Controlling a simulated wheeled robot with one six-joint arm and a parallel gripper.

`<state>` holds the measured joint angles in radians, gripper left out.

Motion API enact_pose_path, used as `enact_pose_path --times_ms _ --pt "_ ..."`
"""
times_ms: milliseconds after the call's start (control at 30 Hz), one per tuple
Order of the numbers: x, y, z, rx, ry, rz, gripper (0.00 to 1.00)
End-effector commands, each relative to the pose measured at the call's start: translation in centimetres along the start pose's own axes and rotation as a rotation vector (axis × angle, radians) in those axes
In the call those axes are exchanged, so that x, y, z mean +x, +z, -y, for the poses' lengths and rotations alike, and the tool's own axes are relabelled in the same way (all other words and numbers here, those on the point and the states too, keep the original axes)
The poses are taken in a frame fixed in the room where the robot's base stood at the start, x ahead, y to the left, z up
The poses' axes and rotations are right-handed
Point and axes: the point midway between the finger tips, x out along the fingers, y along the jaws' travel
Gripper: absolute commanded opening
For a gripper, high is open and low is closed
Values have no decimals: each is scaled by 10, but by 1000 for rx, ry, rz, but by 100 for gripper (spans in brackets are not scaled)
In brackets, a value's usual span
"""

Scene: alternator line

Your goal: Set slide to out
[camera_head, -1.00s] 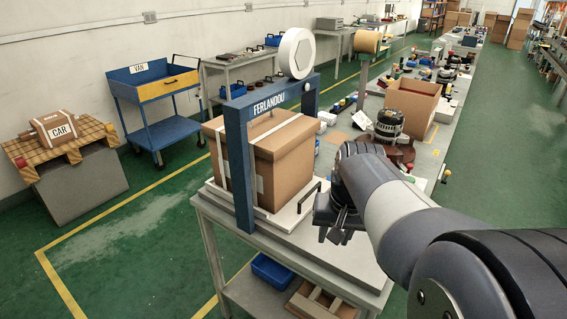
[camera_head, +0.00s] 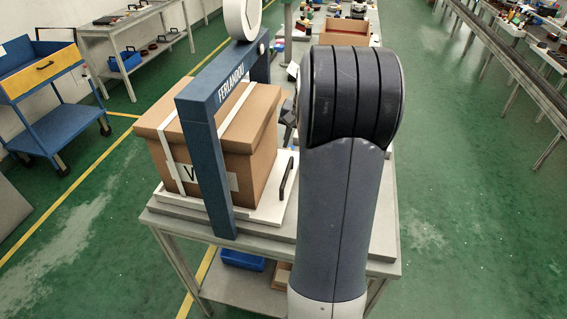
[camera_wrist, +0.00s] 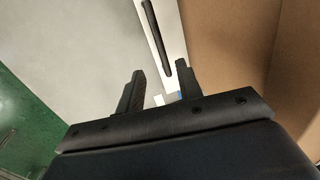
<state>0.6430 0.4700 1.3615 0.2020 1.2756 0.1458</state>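The slide (camera_head: 268,214) is a white plate under a strapped cardboard box (camera_head: 232,135), on the grey bench below the blue FERLANDOU arch (camera_head: 212,160). Its black bar handle (camera_head: 287,178) stands on the plate's right edge. In the wrist view the handle (camera_wrist: 157,38) runs along the white strip of the slide (camera_wrist: 171,24), beyond my fingertips. My gripper (camera_wrist: 159,70) is open, with its two dark fingers apart and nothing between them. The handle's near end lies close to the right finger; contact cannot be told. In the head view my arm hides most of the gripper.
The box wall (camera_wrist: 230,45) rises close to the right of my gripper in the wrist view. Bare bench top (camera_wrist: 90,50) lies to the left. A blue cart (camera_head: 48,90) stands at the far left. An open cardboard box (camera_head: 343,33) sits farther along the line.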

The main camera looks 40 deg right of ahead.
Motion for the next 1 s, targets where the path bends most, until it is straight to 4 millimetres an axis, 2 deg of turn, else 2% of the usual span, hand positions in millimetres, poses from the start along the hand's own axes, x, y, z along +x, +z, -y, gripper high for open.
enact_pose_path --times_ms 300,500,633,900,1000 --pt "60 2 0 -1 2 6 34" --pt "86 1 0 -1 2 3 34" --pt "93 1 0 -2 1 1 34" --pt "95 1 0 -2 1 0 34" --pt "94 1 0 -2 1 0 27"
